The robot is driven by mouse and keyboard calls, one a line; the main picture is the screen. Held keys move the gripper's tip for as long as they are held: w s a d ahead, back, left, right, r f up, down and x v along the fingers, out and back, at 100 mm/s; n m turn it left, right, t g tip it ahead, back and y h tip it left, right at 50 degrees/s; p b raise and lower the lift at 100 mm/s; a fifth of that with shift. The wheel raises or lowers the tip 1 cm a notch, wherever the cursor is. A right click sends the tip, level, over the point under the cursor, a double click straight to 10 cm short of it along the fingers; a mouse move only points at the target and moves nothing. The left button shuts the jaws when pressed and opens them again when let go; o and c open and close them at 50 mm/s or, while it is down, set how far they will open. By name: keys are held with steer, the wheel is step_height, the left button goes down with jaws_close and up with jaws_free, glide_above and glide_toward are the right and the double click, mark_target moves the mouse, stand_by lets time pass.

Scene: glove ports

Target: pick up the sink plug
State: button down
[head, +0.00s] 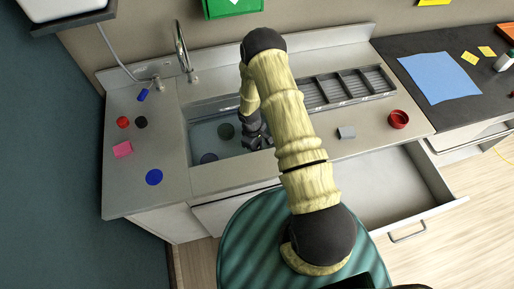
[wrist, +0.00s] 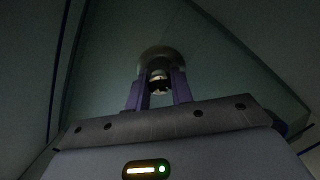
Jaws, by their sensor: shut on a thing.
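My gripper (head: 256,140) is low inside the sink basin (head: 195,127), near its right end, in the head view. In the wrist view my gripper (wrist: 160,88) has its two purple fingers close together on a small rounded grey thing, which looks like the sink plug (wrist: 158,56). The view is dark and the plug's lower part is partly hidden by the fingers. In the head view the plug is hidden by my gripper and arm.
Two dark round shapes (head: 226,131) (head: 208,158) show in the basin, left of my gripper. A faucet (head: 183,52) stands behind. A slotted rack (head: 345,87), grey piece (head: 346,132) and red bowl (head: 398,119) are to the right. An open drawer (head: 385,185) juts out in front.

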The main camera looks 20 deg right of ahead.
step_height(320, 180, up, 10)
steer(key=shift+f+b, duration=0.15)
steer(key=shift+b, duration=0.95)
